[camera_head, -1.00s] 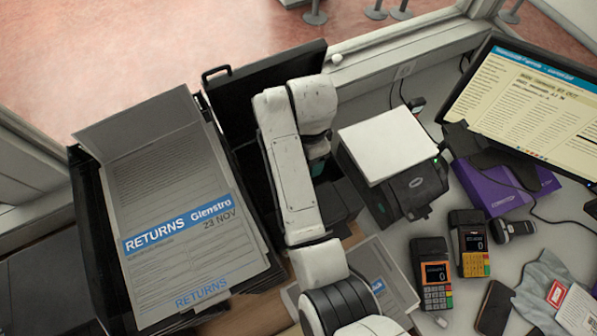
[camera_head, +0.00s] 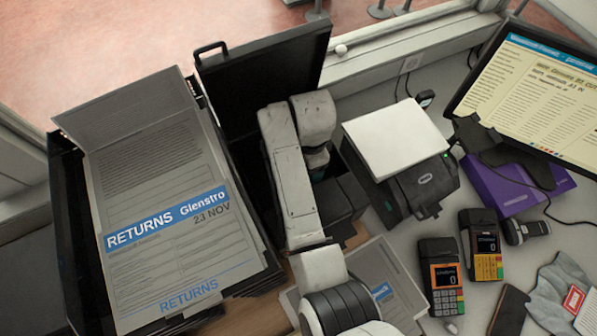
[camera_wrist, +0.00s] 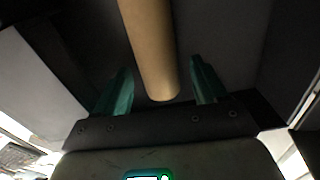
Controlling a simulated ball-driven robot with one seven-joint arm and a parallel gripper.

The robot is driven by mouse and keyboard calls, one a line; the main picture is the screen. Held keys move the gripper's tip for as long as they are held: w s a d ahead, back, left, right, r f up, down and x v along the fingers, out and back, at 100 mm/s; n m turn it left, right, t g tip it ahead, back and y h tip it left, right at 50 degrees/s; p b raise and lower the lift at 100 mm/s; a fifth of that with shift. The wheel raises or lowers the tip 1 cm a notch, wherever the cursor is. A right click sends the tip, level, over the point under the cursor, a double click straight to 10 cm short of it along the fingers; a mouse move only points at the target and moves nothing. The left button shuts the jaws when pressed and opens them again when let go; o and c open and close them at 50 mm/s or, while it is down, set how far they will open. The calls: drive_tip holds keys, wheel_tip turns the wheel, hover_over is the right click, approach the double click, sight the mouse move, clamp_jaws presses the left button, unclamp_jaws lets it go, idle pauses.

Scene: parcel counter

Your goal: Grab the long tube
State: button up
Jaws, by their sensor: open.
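A long tan cardboard tube (camera_wrist: 151,48) shows in the wrist view, running from the top edge down to a rounded end near the middle. My gripper (camera_wrist: 160,88) is open, with one green finger on each side of the tube's end. Gaps show between the fingers and the tube, so it is not held. In the head view my arm reaches into a dark open case, and its own links hide the gripper and the tube.
A stack of returns papers (camera_head: 170,200) lies at left. A printer (camera_head: 415,190) with white paper on top stands right of my arm. Card terminals (camera_head: 440,275), a purple box (camera_head: 510,185) and a monitor (camera_head: 530,95) are farther right. The dark case's lid (camera_head: 260,90) stands up behind.

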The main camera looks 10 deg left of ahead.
drive_tip(key=shift+r, duration=0.1)
drive_tip(key=c, duration=1.1)
